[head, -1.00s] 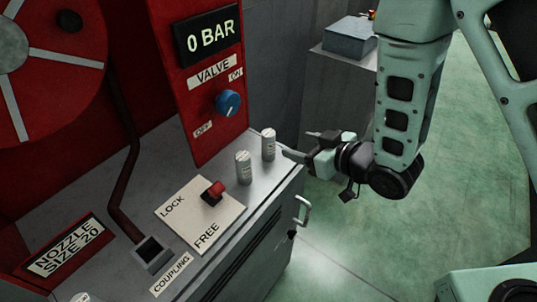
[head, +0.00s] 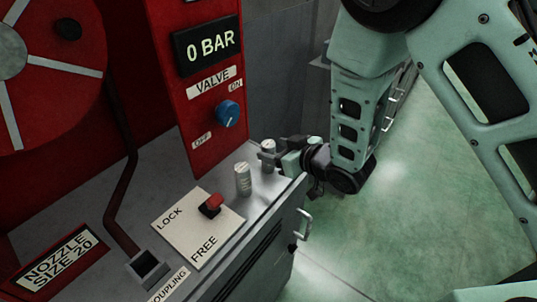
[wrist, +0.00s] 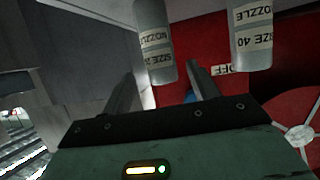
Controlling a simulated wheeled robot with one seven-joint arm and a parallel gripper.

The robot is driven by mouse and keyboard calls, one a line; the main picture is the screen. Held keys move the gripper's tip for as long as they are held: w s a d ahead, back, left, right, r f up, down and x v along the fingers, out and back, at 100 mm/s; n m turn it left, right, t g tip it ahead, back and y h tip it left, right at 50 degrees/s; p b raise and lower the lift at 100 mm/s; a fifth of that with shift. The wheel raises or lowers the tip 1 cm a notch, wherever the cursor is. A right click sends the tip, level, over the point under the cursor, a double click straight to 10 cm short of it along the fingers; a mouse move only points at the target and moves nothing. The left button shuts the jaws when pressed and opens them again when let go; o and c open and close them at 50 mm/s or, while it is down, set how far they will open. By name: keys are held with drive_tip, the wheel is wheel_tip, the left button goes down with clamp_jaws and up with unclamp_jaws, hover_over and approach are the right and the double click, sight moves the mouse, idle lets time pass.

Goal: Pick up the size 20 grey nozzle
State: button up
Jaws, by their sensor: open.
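The grey nozzle (head: 268,160) nearest my gripper stands upright near the back right corner of the cabinet top. In the wrist view this nozzle (wrist: 154,40) appears upside down; its label reads NOZZLE and SIZE 2, with the last digit unclear. My gripper (head: 264,150) is open at this nozzle. In the wrist view the nozzle lies between the lines of the two fingers (wrist: 160,76), and no grip on it shows. A second grey nozzle (head: 243,180) stands nearer the front; its wrist-view label (wrist: 251,30) reads SIZE 40.
A LOCK/FREE plate with a red lever (head: 210,205) and a square coupling socket (head: 148,268) are on the cabinet top. The red valve panel with a blue knob (head: 228,113) rises behind. A door handle (head: 304,224) sticks out from the cabinet. The floor at right is clear.

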drive_tip(key=p+x, duration=0.2)
drive_tip(key=x, duration=0.2)
drive_tip(key=shift+s+a+f, duration=0.1)
drive_tip(key=shift+s+a, duration=0.05)
drive_tip(key=shift+w+a+f, duration=0.25)
drive_tip(key=shift+w+f, duration=0.05)
drive_tip(key=shift+w, duration=0.05)
drive_tip(key=c, duration=1.2)
